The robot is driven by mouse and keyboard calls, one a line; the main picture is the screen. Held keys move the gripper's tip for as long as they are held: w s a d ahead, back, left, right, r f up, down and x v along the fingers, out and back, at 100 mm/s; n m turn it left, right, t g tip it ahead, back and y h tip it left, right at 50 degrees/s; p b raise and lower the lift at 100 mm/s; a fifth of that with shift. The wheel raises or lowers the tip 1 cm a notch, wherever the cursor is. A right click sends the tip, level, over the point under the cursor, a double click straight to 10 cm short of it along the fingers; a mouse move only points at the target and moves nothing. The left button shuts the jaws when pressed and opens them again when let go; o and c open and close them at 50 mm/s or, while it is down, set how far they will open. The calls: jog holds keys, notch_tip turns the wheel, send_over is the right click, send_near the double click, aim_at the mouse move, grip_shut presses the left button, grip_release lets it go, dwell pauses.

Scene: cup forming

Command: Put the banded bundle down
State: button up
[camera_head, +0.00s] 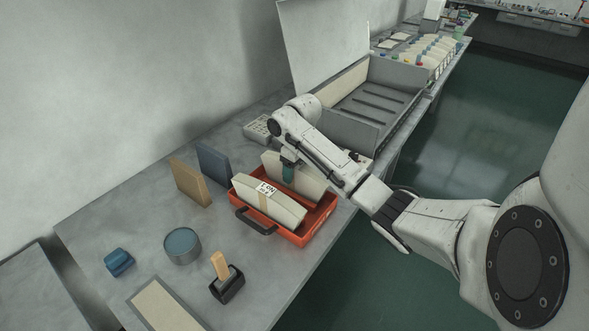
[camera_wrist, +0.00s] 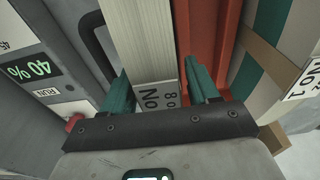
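My gripper (camera_head: 288,172) has teal fingers, and they stand on either side of a cream bundle (camera_head: 313,183) at the back of the red tray (camera_head: 323,222). In the wrist view the fingers lie close against both faces of this bundle (camera_wrist: 143,45), which has a white label reading "No" and "8". It is upright; whether its underside touches the tray is hidden by the front bundle. That front bundle (camera_head: 285,209) has a brown band and a "No 1" label and leans in the tray. It shows at the right of the wrist view (camera_wrist: 255,85).
A tan board (camera_head: 190,183) and a dark blue board (camera_head: 214,165) stand left of the tray. A round tin (camera_head: 182,246), a blue block (camera_head: 119,262) and a wood-handled stamp (camera_head: 224,280) lie nearer. A grey machine (camera_wrist: 45,65) with a display is beside the gripper.

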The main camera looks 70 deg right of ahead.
jog(key=shift+o, duration=0.6)
jog(key=shift+r, duration=0.1)
jog(key=r, duration=0.3)
jog(key=r+p, duration=0.1)
jog(key=r, duration=0.3)
jog(key=s+r, duration=0.1)
jog(key=r, duration=0.3)
jog(key=shift+s+a+r, duration=0.1)
jog(key=shift+r+p, duration=0.45)
jog(key=shift+p, duration=0.1)
jog(key=shift+a, duration=0.1)
